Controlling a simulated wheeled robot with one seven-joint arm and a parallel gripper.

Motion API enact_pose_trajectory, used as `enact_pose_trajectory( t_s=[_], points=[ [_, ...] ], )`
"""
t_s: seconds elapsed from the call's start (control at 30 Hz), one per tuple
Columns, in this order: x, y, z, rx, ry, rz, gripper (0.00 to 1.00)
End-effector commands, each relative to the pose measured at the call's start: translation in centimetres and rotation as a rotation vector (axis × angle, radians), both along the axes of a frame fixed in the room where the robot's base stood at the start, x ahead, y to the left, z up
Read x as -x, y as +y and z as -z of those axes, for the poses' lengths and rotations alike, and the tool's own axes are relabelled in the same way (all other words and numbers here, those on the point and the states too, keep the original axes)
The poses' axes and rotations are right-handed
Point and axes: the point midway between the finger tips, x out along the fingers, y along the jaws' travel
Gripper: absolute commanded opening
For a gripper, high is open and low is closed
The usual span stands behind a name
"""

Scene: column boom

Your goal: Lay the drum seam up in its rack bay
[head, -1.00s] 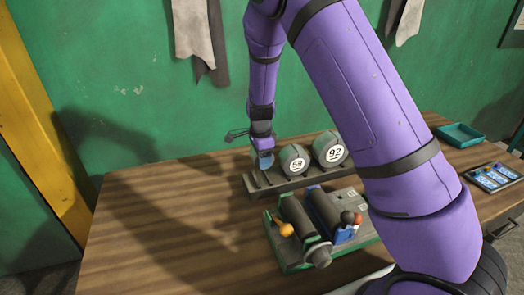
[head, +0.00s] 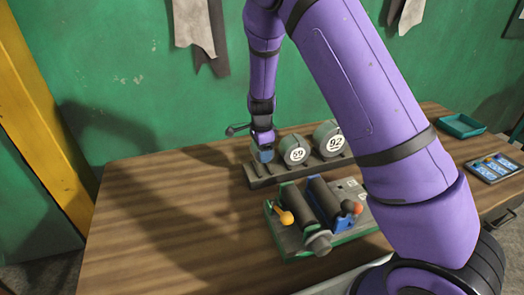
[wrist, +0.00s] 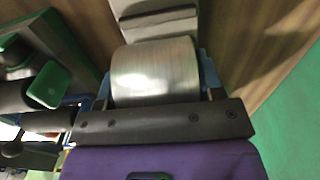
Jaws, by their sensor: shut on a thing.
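My gripper (wrist: 156,90) is shut on a metallic grey drum (wrist: 155,70), with a blue finger at each side of it in the wrist view. No seam can be made out on the drum's visible surface. In the head view my gripper (head: 263,153) is at the left end of the grey rack (head: 262,182), left of the drum marked 59 (head: 296,150) and the drum marked 92 (head: 329,139). The held drum is mostly hidden there. I cannot tell whether it touches the rack, which shows just beyond it in the wrist view (wrist: 155,25).
A green-based fixture (head: 318,225) with dark rollers and orange and red knobs stands in front of the rack. A teal tray (head: 460,125) and a tray of blue items (head: 495,168) lie at right. The wooden table (head: 160,215) is clear at left.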

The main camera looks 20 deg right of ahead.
Motion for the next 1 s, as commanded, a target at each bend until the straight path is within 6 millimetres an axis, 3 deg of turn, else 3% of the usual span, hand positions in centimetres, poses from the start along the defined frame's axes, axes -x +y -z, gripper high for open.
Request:
enact_pose_trajectory(
  t_s=[1.0],
  points=[
    [0.0, 0.0, 1.2, 0.000, 0.000, 0.000, 0.34]
  ],
)
